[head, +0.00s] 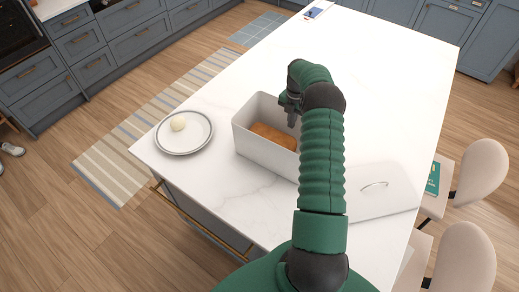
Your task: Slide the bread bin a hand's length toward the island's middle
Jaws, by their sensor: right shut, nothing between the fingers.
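The bread bin (262,157) is a pale, open-topped rectangular box on the white island (330,60), near its front left part. A brown loaf (272,136) lies inside it. My right gripper (291,122) is shut and empty, pointing down at the bin's far right part. I cannot tell whether its fingertips touch the bin or are inside it. My right arm hides the bin's right end. My left gripper is not in view.
A white lid (385,203) with a handle lies to the right, near the chairs (478,175). The island's far middle is clear.

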